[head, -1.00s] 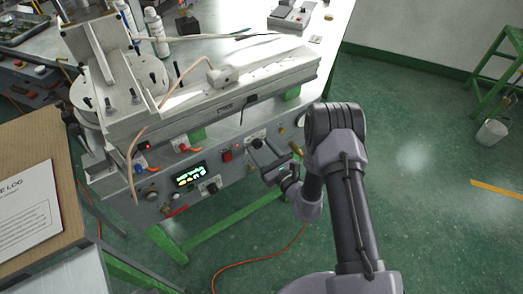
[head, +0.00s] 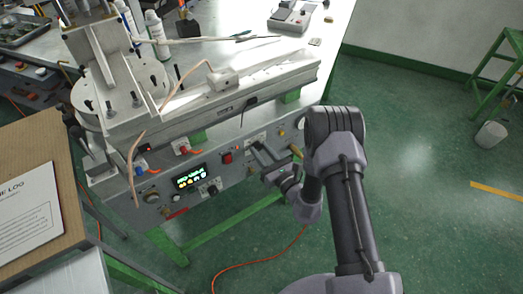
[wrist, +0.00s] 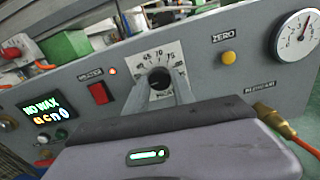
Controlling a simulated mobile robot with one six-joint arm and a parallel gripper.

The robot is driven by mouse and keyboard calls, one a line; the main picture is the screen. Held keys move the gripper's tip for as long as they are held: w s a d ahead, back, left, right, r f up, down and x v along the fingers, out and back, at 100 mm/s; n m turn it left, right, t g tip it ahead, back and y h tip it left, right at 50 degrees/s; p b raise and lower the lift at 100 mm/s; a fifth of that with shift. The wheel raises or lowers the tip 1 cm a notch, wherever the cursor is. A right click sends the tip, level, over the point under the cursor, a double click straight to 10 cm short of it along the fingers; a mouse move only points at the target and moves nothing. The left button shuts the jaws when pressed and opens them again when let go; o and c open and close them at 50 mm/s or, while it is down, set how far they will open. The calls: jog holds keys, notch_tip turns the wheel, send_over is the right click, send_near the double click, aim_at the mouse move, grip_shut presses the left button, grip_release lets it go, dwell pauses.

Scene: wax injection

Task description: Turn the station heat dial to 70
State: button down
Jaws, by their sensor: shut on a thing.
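The heat dial (wrist: 158,78) is a dark round knob on a white scale plate on the station's grey front panel. Numbers including 70 and 75 show above it in the wrist view. My gripper (wrist: 160,97) is shut on the dial, with one finger on each side of it. I cannot read for sure which number the knob's mark points to. In the head view my gripper (head: 259,152) reaches the panel from the right, and its fingers hide most of the dial.
A red switch (wrist: 99,93) and a lit display (wrist: 22,123) are left of the dial. A yellow button (wrist: 228,58), a round gauge (wrist: 297,36) and a brass hose fitting (wrist: 270,115) are to the right. A paper log (head: 27,213) lies at left.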

jog(key=m+p, duration=0.1)
jog(key=m, duration=0.4)
jog(key=shift+m, duration=0.3)
jog(key=m+p, duration=0.1)
jog(key=m, duration=0.4)
jog(key=m+p, duration=0.1)
jog(key=m, duration=0.4)
jog(key=shift+m, duration=0.4)
jog(key=m, duration=0.5)
jog(key=shift+m+p, duration=0.3)
jog(key=shift+p, duration=0.05)
jog(key=c, duration=1.1)
grip_release()
jog(key=shift+o, duration=0.2)
jog(key=shift+s, duration=0.1)
